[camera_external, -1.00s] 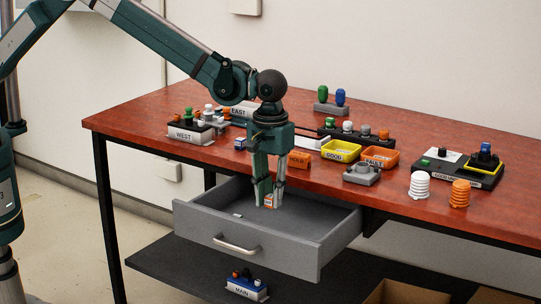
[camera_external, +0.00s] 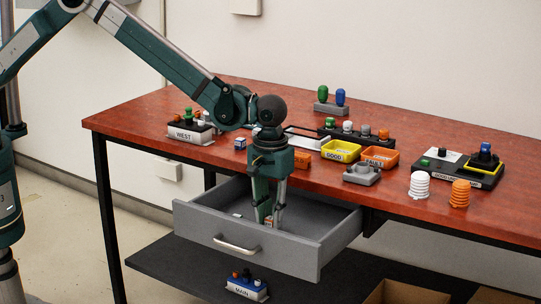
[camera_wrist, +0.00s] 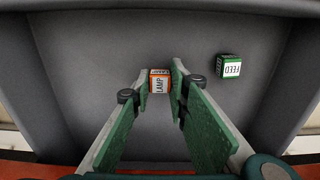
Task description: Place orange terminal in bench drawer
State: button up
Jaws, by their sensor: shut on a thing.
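The orange terminal (camera_wrist: 160,82) is a small block with orange edges and a white face reading LAMP. My gripper (camera_wrist: 160,74) is shut on it, one finger on each side. In the external view my gripper (camera_external: 267,222) points down inside the open grey bench drawer (camera_external: 285,257), and the terminal shows small and partly hidden between the fingertips. The drawer's grey floor (camera_wrist: 80,60) lies around and below the terminal in the wrist view. I cannot tell whether the terminal touches the floor.
A green block labelled FEED (camera_wrist: 229,66) lies in the drawer, to the right of the terminal in the wrist view. The red bench top (camera_external: 130,117) behind holds a yellow GOOD tray (camera_external: 341,151), an orange FAULT tray (camera_external: 379,158) and several racks. Drawer floor between walls is mostly clear.

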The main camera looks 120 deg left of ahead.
aim_at(270, 218)
jog(key=shift+f, duration=0.6)
jog(key=shift+f, duration=0.15)
jog(key=o, duration=0.8)
notch_tip(270, 218, up, 12)
jog(key=shift+r+p, duration=0.15)
jog(key=shift+p, duration=0.65)
